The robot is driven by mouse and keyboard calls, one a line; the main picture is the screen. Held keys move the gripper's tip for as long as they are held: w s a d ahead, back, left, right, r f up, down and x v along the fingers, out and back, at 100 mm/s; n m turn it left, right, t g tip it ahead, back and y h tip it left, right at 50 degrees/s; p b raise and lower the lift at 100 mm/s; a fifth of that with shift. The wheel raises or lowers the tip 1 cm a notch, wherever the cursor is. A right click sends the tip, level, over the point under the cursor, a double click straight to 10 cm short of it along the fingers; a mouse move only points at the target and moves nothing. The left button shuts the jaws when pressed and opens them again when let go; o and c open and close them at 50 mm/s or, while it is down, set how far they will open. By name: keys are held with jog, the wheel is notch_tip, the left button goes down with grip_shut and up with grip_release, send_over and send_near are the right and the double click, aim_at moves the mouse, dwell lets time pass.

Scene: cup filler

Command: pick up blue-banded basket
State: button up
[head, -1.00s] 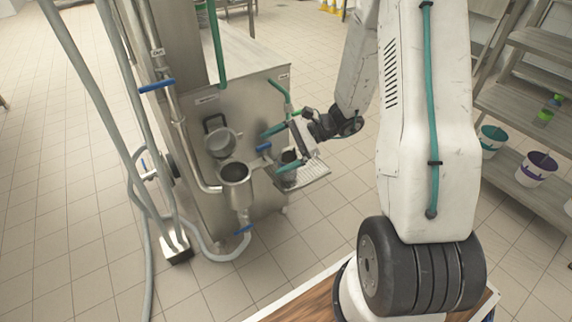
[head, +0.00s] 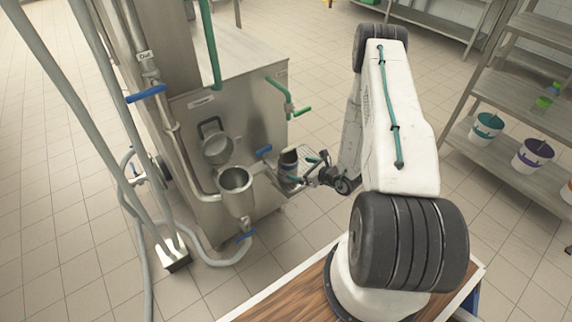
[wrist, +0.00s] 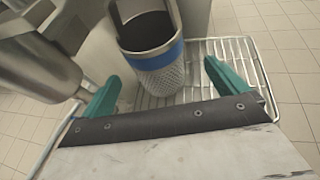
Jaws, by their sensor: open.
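The blue-banded basket (wrist: 153,58) stands upright in the wrist view, a dark-mouthed mesh cup with a blue band under its rim. It rests on a wire rack (wrist: 230,50) at the side of the steel machine. In the head view the basket (head: 289,163) is small and partly hidden. My gripper (wrist: 160,84) is open, with its two green fingers apart, one to each side and on the near side of the basket. The fingers do not appear to touch it. My gripper also shows at the rack in the head view (head: 312,168), too small for detail.
The steel machine (head: 255,115) stands beyond the rack, with a steel funnel (head: 237,190) left of the basket. A steel cylinder (wrist: 40,62) is close to my left finger. Shelves with buckets (head: 533,155) stand at the right. Open tiled floor (head: 60,200) lies at the left.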

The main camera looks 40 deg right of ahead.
jog(key=x, duration=0.7)
jog(key=shift+a+f, duration=0.1)
jog(key=shift+a, duration=0.25)
jog(key=c, duration=1.2)
